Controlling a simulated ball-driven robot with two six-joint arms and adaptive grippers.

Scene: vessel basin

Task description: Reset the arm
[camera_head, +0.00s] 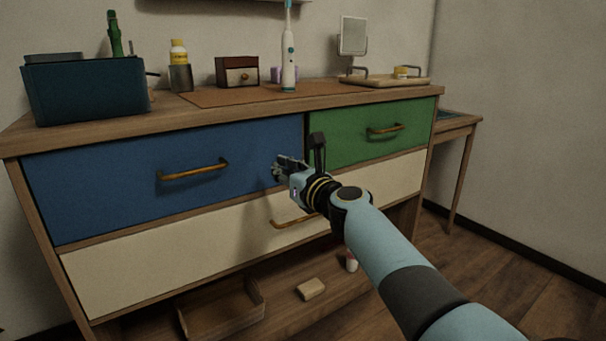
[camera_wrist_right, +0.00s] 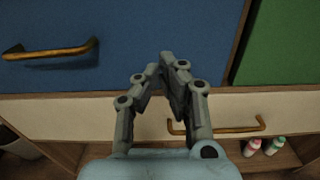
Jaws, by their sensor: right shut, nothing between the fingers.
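My right arm reaches in from the lower right in the head view. Its gripper (camera_head: 278,170) is in front of the dresser, near the right end of the blue drawer (camera_head: 110,187). In the right wrist view the gripper's fingers (camera_wrist_right: 168,75) meet at the tips, shut with nothing between them. The blue drawer and its brass handle (camera_wrist_right: 50,50) show at upper left there, apart from the fingers. The cream drawer's handle (camera_wrist_right: 215,127) lies below and right of the fingertips. My left gripper is in neither view.
The green drawer (camera_head: 350,146) and cream drawer (camera_head: 120,275) are closed. The dresser top holds a dark teal box (camera_head: 85,92), a yellow-capped bottle (camera_head: 179,52), an electric toothbrush (camera_head: 288,65), a small wooden box (camera_head: 237,71) and a mirror (camera_head: 353,36). A wooden tray (camera_head: 222,312) sits below.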

